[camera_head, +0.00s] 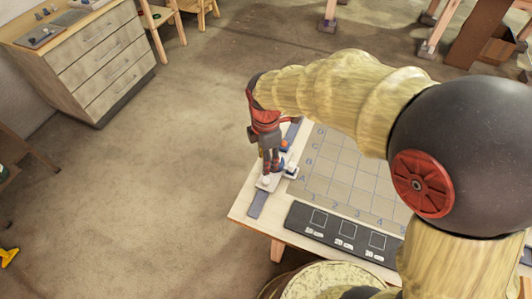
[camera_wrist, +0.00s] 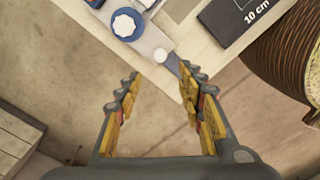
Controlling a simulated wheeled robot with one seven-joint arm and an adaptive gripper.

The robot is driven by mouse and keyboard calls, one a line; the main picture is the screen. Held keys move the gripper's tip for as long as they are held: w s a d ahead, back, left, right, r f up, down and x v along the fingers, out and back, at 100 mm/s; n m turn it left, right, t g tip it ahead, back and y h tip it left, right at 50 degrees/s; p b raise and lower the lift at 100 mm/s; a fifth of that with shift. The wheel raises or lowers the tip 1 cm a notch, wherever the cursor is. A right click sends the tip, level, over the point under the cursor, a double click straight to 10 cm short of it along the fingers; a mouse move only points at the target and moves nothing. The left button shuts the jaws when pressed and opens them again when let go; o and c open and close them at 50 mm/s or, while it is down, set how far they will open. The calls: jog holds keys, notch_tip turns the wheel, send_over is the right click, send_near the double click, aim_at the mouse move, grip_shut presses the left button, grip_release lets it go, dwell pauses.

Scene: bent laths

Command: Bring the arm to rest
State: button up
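My gripper (camera_head: 270,174) hangs pointing down over the left corner of the table in the head view. In the wrist view my gripper (camera_wrist: 165,92) is open, with a wide gap between its yellow-padded fingers and nothing held. A grey lath (camera_head: 257,204) lies at the table's left end, and its end also shows beyond the fingertips in the wrist view (camera_wrist: 172,63). A blue and white knob (camera_wrist: 127,24) sits beside it on a light plate. Whether the fingertips touch anything below is hard to tell in the head view.
The table (camera_head: 238,212) carries a lettered and numbered grid (camera_head: 345,172) and a dark board with white squares (camera_head: 340,236). A drawer cabinet (camera_head: 95,65) stands at the back left.

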dwell(0.3)
jog(key=s+d+r+m+t, duration=0.2)
jog(key=s+d+r+m, duration=0.5)
jog(key=m, duration=0.4)
jog(key=s+d+r+m+t, duration=0.3)
jog(key=s+d+r+m, duration=0.5)
jog(key=d+r+m, duration=0.2)
jog(key=d+m, duration=0.1)
jog(key=d, duration=0.1)
jog(key=shift+d+t, duration=0.3)
